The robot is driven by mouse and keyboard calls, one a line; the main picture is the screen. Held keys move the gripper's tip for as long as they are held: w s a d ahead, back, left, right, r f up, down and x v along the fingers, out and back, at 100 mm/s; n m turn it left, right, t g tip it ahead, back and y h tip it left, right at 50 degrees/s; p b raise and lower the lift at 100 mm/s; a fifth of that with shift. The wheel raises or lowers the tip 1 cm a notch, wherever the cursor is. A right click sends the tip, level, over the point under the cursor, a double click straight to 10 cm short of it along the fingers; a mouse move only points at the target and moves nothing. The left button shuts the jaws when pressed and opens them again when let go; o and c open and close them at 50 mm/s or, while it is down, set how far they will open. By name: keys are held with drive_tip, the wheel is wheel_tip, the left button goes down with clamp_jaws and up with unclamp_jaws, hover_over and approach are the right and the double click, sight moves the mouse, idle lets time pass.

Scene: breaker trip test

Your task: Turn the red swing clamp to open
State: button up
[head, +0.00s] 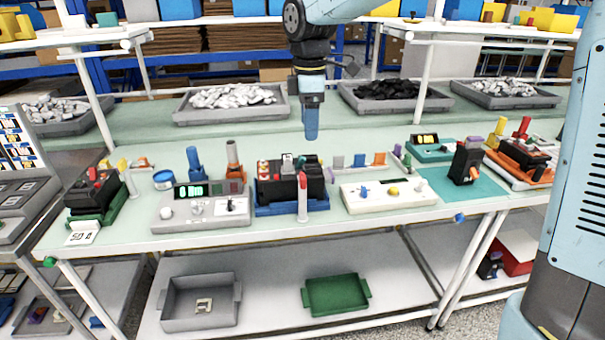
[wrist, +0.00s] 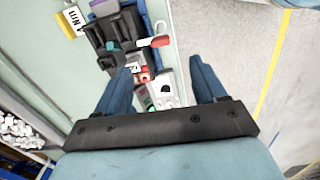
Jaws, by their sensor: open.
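A black breaker (head: 290,180) sits in a blue holder (head: 292,209) at the middle of the bench. A red-topped, pale upright piece (head: 303,190), apparently the swing clamp, stands at the holder's front. In the wrist view a red-and-white handle (wrist: 153,41) sticks out beside dark breaker parts (wrist: 122,27); I cannot tell for sure that it is the same piece. My gripper (head: 311,132) hangs above and behind the breaker, clear of it. In the wrist view its blue fingers (wrist: 162,82) are wide apart with nothing held between them.
A grey test box (head: 200,210) with a green display stands left of the breaker. A cream panel (head: 388,195) with knobs stands right. Another breaker (head: 466,162) stands on a teal mat (head: 490,188). Bins (head: 230,101) of parts line the back. Behind the breaker the bench is fairly clear.

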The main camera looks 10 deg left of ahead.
sight(303, 176)
drive_tip(key=shift+n, duration=0.4)
drive_tip(key=f, duration=0.4)
drive_tip(key=a+f, duration=0.1)
drive_tip(key=f, duration=0.9)
drive_tip(key=shift+w+a+f, duration=0.1)
drive_tip(key=shift+a+f, duration=0.1)
drive_tip(key=shift+a, duration=0.05)
drive_tip(key=shift+c, duration=0.4)
drive_tip(key=c, duration=1)
